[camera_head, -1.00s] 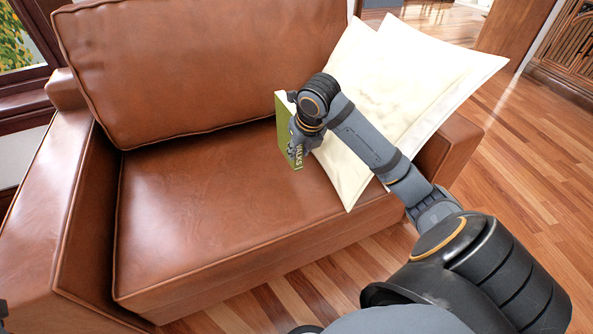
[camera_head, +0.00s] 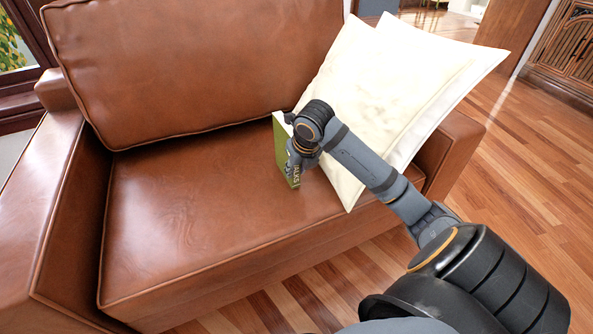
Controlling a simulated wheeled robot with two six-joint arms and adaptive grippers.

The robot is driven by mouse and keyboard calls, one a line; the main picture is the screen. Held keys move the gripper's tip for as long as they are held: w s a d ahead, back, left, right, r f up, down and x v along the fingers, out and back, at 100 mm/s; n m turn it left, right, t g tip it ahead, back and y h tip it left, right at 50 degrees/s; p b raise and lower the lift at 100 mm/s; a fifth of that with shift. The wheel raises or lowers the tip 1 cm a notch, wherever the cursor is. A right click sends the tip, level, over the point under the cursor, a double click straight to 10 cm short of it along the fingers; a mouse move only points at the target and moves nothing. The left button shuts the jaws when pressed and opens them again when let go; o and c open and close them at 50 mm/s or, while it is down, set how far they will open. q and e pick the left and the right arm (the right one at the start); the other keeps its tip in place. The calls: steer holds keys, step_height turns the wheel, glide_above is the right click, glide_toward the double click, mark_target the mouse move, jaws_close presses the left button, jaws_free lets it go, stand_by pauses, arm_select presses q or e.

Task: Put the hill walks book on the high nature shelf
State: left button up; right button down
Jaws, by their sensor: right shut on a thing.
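The hill walks book (camera_head: 281,150) is green with pale pages, and part of its title shows on the spine. It is upright over the sofa seat, just left of the white cushions. My right gripper (camera_head: 292,158) is shut on the book; my wrist hides part of its cover. I cannot tell whether the book's lower edge touches the seat. My left gripper is not in view. The high nature shelf is not in view.
A brown leather armchair (camera_head: 190,210) fills the left and middle. Two white cushions (camera_head: 400,90) lean against its right arm, close to my forearm. Wooden floor (camera_head: 530,190) is open on the right. A carved wooden cabinet (camera_head: 570,60) stands at the far right.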

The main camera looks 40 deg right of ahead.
steer(key=c, duration=1.1)
jaws_free()
steer(key=shift+f, duration=0.1)
